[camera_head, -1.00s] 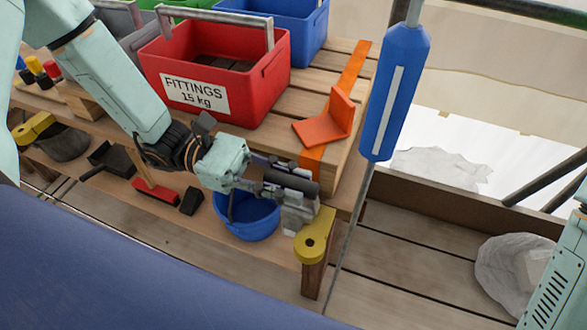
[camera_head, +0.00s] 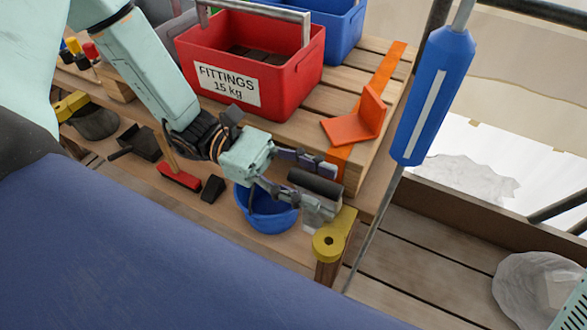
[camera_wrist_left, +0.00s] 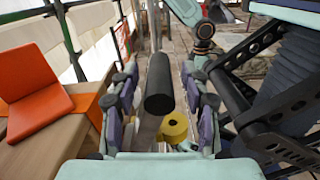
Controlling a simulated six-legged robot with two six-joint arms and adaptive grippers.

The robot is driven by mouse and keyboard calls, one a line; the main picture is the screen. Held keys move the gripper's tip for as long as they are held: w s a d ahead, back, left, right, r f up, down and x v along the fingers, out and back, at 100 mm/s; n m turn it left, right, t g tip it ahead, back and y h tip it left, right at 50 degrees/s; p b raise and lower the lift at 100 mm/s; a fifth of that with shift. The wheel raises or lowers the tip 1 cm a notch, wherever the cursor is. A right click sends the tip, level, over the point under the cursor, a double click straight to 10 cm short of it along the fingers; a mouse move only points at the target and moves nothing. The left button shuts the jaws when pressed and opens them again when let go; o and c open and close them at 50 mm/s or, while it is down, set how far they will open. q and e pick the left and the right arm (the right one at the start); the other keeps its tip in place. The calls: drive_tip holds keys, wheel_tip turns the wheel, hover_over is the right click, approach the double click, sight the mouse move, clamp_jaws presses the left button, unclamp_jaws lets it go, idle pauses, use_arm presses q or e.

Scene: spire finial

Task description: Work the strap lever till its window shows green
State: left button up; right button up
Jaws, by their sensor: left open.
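The strap lever shows a black cylindrical grip (camera_head: 315,183) on a grey metal body (camera_head: 320,210) at the near corner of the pallet, where the orange strap (camera_head: 378,75) comes down. My left gripper (camera_head: 314,187) is open, its two fingers apart on either side of the grip. In the left wrist view the black grip (camera_wrist_left: 160,85) lies between the open fingers (camera_wrist_left: 165,100), with a gap visible on both sides. I cannot see the lever's window or its colour in either view. My right gripper is not in view.
A blue bucket (camera_head: 265,212) sits below my gripper. The red FITTINGS box (camera_head: 250,65) and an orange corner piece (camera_head: 355,120) are on the pallet. A blue sleeve (camera_head: 432,95) hangs on a pole to the right.

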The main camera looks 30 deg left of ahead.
use_arm(q)
drive_tip(key=a, duration=1.1)
drive_tip(key=shift+w+a, duration=0.2)
drive_tip(key=shift+a, duration=0.2)
wheel_tip(320, 180, down, 21)
drive_tip(key=s+a+m+t+y, duration=0.1)
drive_tip(key=a+m+t+y, duration=0.15)
drive_tip(key=m+y, duration=0.75)
drive_tip(key=s+d+f+m+y, duration=0.1)
drive_tip(key=s+m+y, duration=0.1)
drive_tip(key=s, duration=0.3)
drive_tip(key=s+d+f+m+g+y, duration=0.1)
drive_tip(key=s+f+m+y, duration=0.1)
drive_tip(key=s+y, duration=0.1)
drive_tip(key=s+d+f+m+g+y, duration=0.1)
drive_tip(key=s+f+m+y, duration=0.1)
drive_tip(key=s, duration=0.4)
drive_tip(key=shift+s+d+y, duration=0.35)
drive_tip(key=shift+d+y, duration=0.05)
drive_tip(key=shift+y, duration=0.1)
